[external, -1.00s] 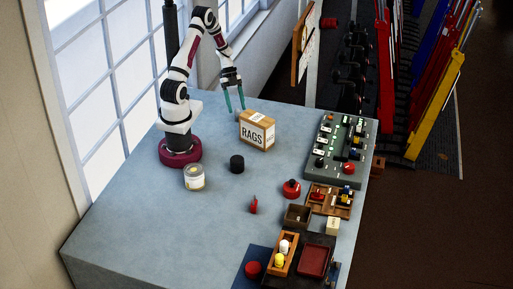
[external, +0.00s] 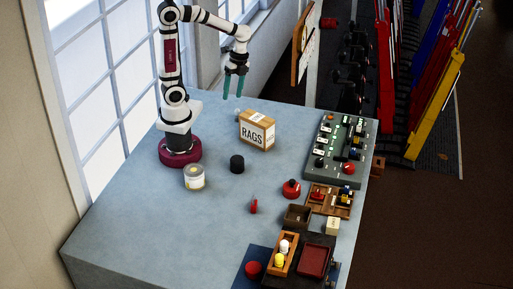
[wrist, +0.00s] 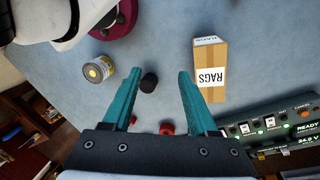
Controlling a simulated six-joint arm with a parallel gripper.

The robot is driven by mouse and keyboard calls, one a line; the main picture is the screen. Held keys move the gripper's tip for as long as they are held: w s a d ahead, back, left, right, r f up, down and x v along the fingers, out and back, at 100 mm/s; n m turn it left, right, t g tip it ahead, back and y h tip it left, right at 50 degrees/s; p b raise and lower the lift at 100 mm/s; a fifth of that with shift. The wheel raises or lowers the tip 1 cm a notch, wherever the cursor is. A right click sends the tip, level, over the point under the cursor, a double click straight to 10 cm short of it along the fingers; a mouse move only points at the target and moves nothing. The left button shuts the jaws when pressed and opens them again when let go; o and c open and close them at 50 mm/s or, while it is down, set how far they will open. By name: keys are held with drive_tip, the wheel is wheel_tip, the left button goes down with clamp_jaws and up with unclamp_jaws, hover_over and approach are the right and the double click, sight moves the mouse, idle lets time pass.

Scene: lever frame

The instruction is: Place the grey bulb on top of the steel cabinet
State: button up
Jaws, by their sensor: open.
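My gripper (external: 233,96) is raised above and behind the RAGS box (external: 257,131), with its teal fingers pointing down. In the wrist view its fingers (wrist: 160,73) are apart with nothing held between them. A small greyish shape (external: 239,117) shows at the back left edge of the RAGS box, mostly hidden; I cannot tell if it is the grey bulb. A white bulb (external: 284,247) and a yellow bulb (external: 279,260) sit in a wooden tray at the front. No steel cabinet is clearly identifiable; a grey switch panel (external: 325,172) stands at the right table edge.
A tin can (external: 194,178) and a black cylinder (external: 237,164) stand left of centre. A red button (external: 291,188), a small red piece (external: 254,206) and a dark open box (external: 298,215) lie toward the front right. The left front of the table is clear.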

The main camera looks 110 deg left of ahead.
drive_tip(key=s+d+n+t+y, duration=0.1)
drive_tip(key=s+d+n+y, duration=0.1)
drive_tip(key=s+d, duration=0.3)
drive_tip(key=d+y, duration=0.1)
drive_tip(key=d, duration=0.2)
drive_tip(key=shift+s+y, duration=0.15)
drive_tip(key=shift+y, duration=0.15)
